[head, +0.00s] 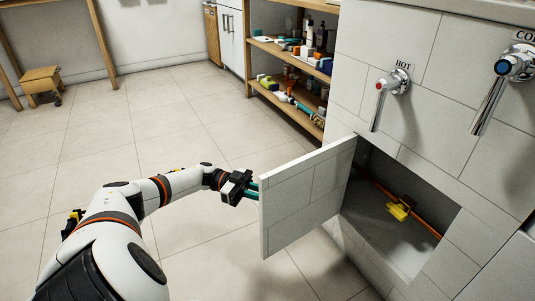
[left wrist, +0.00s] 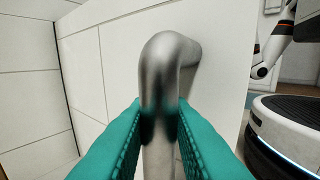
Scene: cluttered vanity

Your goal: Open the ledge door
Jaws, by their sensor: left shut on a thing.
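The ledge door (head: 308,192), a tiled panel, stands swung well out from the tiled ledge front, hinged on its right side. Behind it the opening (head: 385,232) shows a dark recess. My left gripper (head: 254,189) is at the door's free left edge, its teal fingertips partly hidden behind the panel. In the left wrist view, the teal fingers (left wrist: 158,130) are shut around a metal bar handle (left wrist: 168,65) on the pale door face (left wrist: 222,85). The handle is hidden in the head view. My right gripper is not in view.
Inside the recess are an orange pipe and a yellow valve (head: 400,208). Hot (head: 390,88) and cold (head: 505,75) taps are on the wall above. A wooden shelf (head: 262,84) with many items stands behind the door. The tiled floor (head: 160,120) at left is mostly clear.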

